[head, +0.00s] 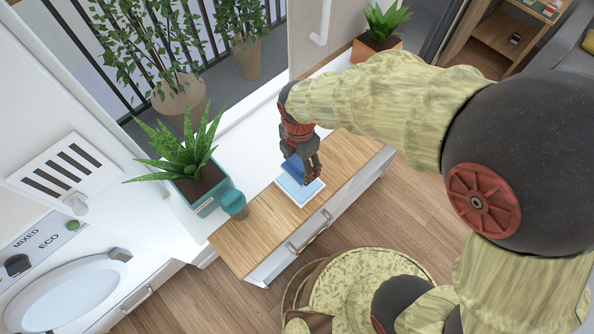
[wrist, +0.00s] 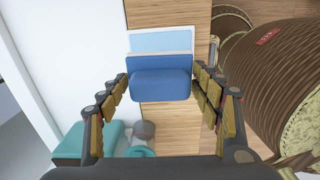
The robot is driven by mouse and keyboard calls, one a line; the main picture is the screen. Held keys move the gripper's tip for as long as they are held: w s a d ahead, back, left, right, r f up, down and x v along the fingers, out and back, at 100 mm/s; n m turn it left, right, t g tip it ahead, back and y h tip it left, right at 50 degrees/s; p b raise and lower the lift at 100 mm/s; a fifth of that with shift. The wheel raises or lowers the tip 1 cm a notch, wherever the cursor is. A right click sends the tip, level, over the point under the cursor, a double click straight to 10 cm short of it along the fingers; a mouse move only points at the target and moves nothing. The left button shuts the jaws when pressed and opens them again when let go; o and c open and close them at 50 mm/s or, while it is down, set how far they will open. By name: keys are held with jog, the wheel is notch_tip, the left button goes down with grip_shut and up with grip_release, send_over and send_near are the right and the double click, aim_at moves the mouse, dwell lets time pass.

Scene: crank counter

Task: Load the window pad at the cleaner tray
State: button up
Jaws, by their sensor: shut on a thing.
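The window pad is a blue block with a paler backing. It shows in the wrist view (wrist: 160,84) between my fingers and in the head view (head: 291,166). My gripper (head: 307,176) is shut on the pad's sides; it also shows in the wrist view (wrist: 162,82). The cleaner tray is a shallow white tray with a light blue inside (head: 299,194), lying on the wooden counter. In the wrist view the tray (wrist: 160,40) shows just beyond the pad, which partly hides it. I cannot tell whether the pad touches the tray.
The wooden counter (head: 250,232) has bare room on both sides of the tray. A teal cup-like item (head: 233,204) stands near its left end, beside a teal planter (head: 207,196) with a spiky plant. A drawer handle (head: 309,232) juts from the front.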

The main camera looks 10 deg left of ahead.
aim_at(300, 176)
jog(key=shift+d+f, duration=0.15)
jog(key=shift+d, duration=0.05)
jog(key=shift+a+f+b, duration=0.1)
jog(key=shift+f+b, duration=2.25)
jog(key=shift+f, duration=0.55)
jog(key=shift+s+f, duration=0.1)
jog(key=shift+f, duration=0.5)
jog(key=shift+r+p, duration=2.75)
jog(key=shift+r, duration=0.85)
